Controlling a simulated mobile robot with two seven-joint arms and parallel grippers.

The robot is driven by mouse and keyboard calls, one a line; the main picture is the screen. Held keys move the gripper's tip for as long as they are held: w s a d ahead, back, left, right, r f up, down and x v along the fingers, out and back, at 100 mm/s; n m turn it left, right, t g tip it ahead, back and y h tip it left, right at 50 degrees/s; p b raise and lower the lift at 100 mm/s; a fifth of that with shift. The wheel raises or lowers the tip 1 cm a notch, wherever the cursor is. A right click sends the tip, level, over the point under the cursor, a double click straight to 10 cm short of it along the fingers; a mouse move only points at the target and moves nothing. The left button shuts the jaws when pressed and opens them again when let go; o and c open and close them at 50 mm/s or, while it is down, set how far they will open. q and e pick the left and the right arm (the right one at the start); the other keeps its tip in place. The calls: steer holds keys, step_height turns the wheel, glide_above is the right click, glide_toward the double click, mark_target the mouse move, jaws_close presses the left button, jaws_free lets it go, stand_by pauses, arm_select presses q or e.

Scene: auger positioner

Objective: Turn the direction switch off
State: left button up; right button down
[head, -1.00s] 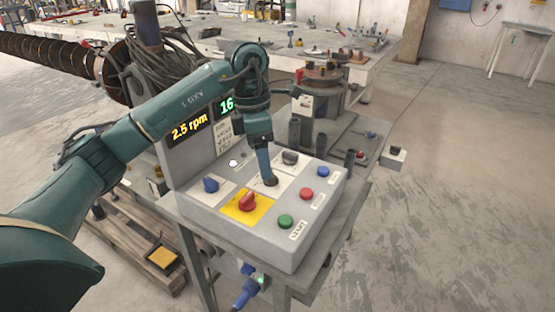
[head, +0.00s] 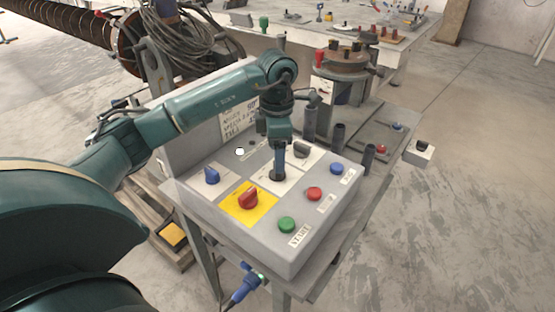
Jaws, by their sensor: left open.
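A grey control box (head: 238,236) carries several rotary switches. One has a blue knob (head: 211,177), one a red knob (head: 248,198) on a yellow plate. A dark grey knob (head: 301,150) sits at the back right on a white plate. My left gripper (head: 278,175) points down at a dark knob on the middle white plate; its jaws are open, and the fingers largely hide that knob. I cannot tell whether they touch it. The labels are too small to read, so I cannot tell for sure which is the direction switch. My right gripper is out of view.
Green (head: 286,224), red (head: 314,194) and blue (head: 336,169) push buttons line the box's right side. The box stands on a metal table. Behind stand a round machine (head: 346,60) and a cable coil (head: 190,45).

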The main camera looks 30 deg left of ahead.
arm_select(q)
step_height(320, 180, down, 2)
steer(key=shift+f, duration=0.8)
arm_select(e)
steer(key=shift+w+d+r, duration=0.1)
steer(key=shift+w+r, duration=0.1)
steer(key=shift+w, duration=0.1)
arm_select(q)
steer(key=shift+c, duration=0.6)
